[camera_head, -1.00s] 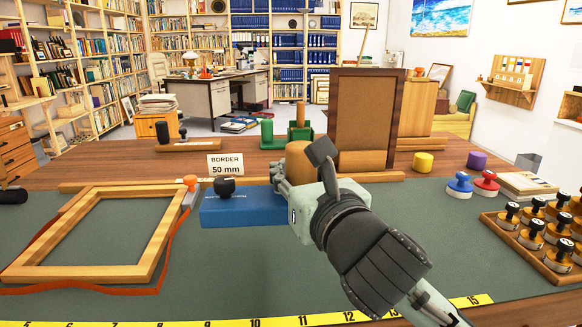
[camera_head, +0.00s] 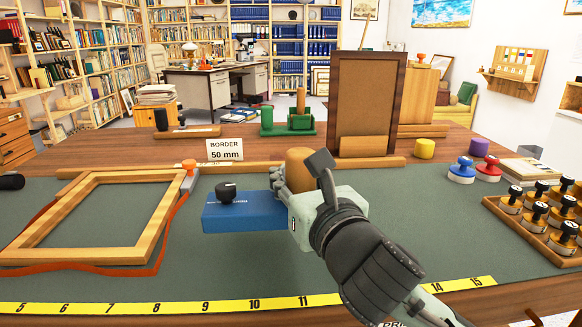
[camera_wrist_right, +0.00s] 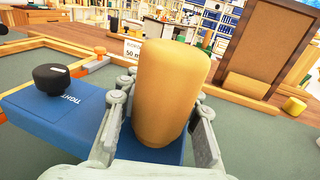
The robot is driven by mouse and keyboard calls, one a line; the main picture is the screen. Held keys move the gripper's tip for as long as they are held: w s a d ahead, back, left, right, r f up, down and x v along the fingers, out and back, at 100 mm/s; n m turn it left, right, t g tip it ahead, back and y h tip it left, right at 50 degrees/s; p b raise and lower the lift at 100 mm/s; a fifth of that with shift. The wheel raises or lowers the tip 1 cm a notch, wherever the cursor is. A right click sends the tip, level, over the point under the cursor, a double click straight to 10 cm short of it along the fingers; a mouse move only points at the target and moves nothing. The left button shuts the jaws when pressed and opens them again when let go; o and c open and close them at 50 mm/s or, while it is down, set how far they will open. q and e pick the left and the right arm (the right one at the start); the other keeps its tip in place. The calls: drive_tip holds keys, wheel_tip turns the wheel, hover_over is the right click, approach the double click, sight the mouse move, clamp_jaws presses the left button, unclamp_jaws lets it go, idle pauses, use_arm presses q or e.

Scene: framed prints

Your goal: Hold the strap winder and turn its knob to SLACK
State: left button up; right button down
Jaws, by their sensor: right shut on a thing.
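The strap winder is a blue box (camera_head: 245,219) with a black knob (camera_head: 226,193) on its left part and an upright wooden grip (camera_head: 298,170) at its right end. My right gripper (camera_wrist_right: 155,125) is shut around the wooden grip, with fingers on both sides. In the right wrist view the word TIGHT shows on the box beside the knob (camera_wrist_right: 52,78). The knob has a pale mark on top; its exact setting is unclear. No SLACK label is readable. I cannot tell whether the box touches the mat. My left gripper is not in view.
A wooden frame (camera_head: 88,261) with an orange strap (camera_head: 168,230) lies left of the box. A BORDER 50 mm sign (camera_head: 225,150) and a standing brown frame (camera_head: 366,105) are behind. A tray of stamps (camera_head: 530,238) is at right. A yellow ruler (camera_head: 200,307) runs along the front.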

drive_tip(key=shift+f+b, duration=1.05)
drive_tip(key=shift+f, duration=1.2)
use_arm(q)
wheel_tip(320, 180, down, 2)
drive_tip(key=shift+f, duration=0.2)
use_arm(e)
drive_tip(key=shift+f, duration=0.15)
drive_tip(key=shift+f, duration=0.5)
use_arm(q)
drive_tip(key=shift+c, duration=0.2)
use_arm(e)
drive_tip(key=shift+r, duration=0.1)
